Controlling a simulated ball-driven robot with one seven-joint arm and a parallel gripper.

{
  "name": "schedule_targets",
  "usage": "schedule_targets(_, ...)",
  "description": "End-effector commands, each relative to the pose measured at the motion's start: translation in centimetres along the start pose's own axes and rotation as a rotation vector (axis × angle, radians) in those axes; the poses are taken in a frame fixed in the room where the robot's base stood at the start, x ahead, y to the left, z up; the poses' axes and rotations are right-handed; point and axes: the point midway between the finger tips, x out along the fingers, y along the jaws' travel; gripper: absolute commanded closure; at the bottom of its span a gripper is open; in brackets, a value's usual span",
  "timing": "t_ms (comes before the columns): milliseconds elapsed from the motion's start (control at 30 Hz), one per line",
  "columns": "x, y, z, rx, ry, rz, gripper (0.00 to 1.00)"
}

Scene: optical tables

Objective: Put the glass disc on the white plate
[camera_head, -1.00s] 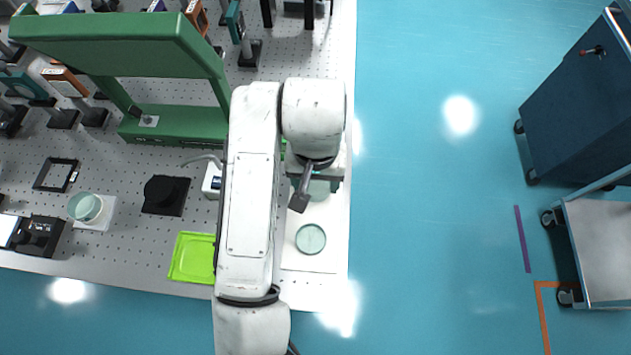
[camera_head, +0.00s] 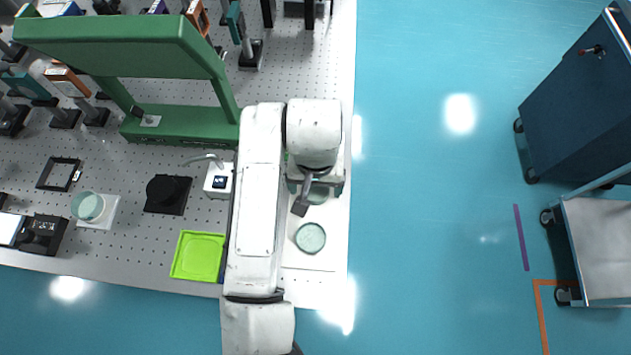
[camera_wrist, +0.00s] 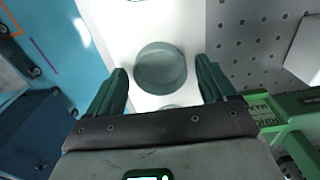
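A pale green glass disc (camera_wrist: 160,68) lies on a long white plate (camera_head: 318,262) along the table's right edge. In the wrist view it sits between the two dark green fingers of my gripper (camera_wrist: 161,70), with room on both sides. A sliver of another round glass piece (camera_wrist: 168,106) shows behind the gripper body. Another glass piece (camera_head: 88,206) sits on a small white square (camera_head: 108,216) at left.
A green bridge-like frame (camera_head: 125,45) stands behind and left of my arm. A lime tray (camera_head: 197,257), a black mount (camera_head: 167,194) and a small white device (camera_head: 218,180) stand left of my arm. The plate's near end is clear; open floor lies right.

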Motion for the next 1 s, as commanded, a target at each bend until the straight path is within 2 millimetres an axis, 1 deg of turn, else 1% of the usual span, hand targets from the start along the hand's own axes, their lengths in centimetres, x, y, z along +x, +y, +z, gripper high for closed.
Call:
schedule_targets(267, -0.1, 0.0, 0.0, 0.000, 0.000, -0.001, 0.12)
schedule_targets(367, -0.6, 0.0, 0.0, 0.001, 0.002, -0.001, 0.12)
schedule_targets(433, -1.3, 0.0, -0.1, 0.001, 0.002, -0.002, 0.12)
schedule_targets(567, -3.7, 0.0, -0.1, 0.002, 0.004, -0.002, 0.12)
schedule_targets(800, -8.7, 0.0, -0.1, 0.002, 0.003, -0.004, 0.12)
schedule_targets(900, -10.4, 0.0, -0.1, 0.002, 0.002, -0.004, 0.12)
schedule_targets(1000, -11.6, -0.1, 0.0, 0.002, 0.000, -0.004, 0.12)
